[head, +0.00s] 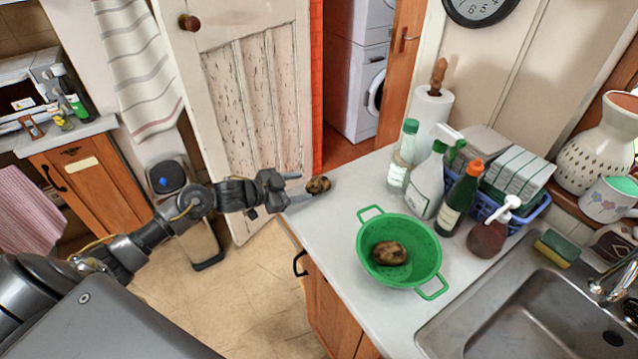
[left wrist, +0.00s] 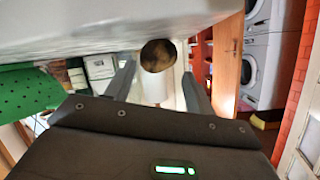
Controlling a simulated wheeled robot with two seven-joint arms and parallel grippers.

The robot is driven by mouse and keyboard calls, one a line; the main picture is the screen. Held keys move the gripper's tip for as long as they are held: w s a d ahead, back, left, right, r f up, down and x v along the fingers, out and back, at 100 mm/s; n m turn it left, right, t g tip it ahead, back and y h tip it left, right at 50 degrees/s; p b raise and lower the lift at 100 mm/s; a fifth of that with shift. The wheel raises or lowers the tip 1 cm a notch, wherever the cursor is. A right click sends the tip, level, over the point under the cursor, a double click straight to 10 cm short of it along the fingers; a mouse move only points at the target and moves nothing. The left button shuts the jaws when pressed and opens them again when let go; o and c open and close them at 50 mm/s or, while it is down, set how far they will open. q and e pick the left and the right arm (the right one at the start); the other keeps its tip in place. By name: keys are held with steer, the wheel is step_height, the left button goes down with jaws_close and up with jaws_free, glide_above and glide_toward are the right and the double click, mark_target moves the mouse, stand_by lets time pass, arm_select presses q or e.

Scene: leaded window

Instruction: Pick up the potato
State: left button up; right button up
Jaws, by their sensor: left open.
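A brown potato (head: 318,184) lies on the white counter (head: 340,215) near its left corner. My left gripper (head: 296,187) is open, its fingers pointing at this potato from the left. In the left wrist view the potato (left wrist: 158,54) shows between and just beyond the tips of the open gripper (left wrist: 158,72). I cannot tell whether a finger touches it. A second brown potato (head: 389,252) lies inside a green colander (head: 424,246) on the counter. My right gripper is not in view.
The sink (head: 540,310) is at lower right. The counter between the potato and the colander is clear.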

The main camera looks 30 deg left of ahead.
mark_target(310, 185)
arm_select(q)
steer(key=shift+w+d+f, duration=0.1)
steer(key=shift+w+d, duration=0.05)
steer(key=shift+w, duration=0.15)
steer(key=shift+s, duration=0.1)
steer(key=shift+w+d+p, duration=0.25)
steer(key=shift+w+p, duration=0.05)
steer(key=shift+p, duration=0.1)
steer(key=p+x, duration=0.1)
steer(key=x, duration=0.3)
steer(key=shift+w+d, duration=0.15)
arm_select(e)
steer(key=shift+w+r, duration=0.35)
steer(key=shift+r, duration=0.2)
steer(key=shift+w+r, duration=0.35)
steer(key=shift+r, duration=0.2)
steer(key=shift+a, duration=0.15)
arm_select(q)
steer(key=c, duration=0.7)
steer(key=shift+o, duration=0.2)
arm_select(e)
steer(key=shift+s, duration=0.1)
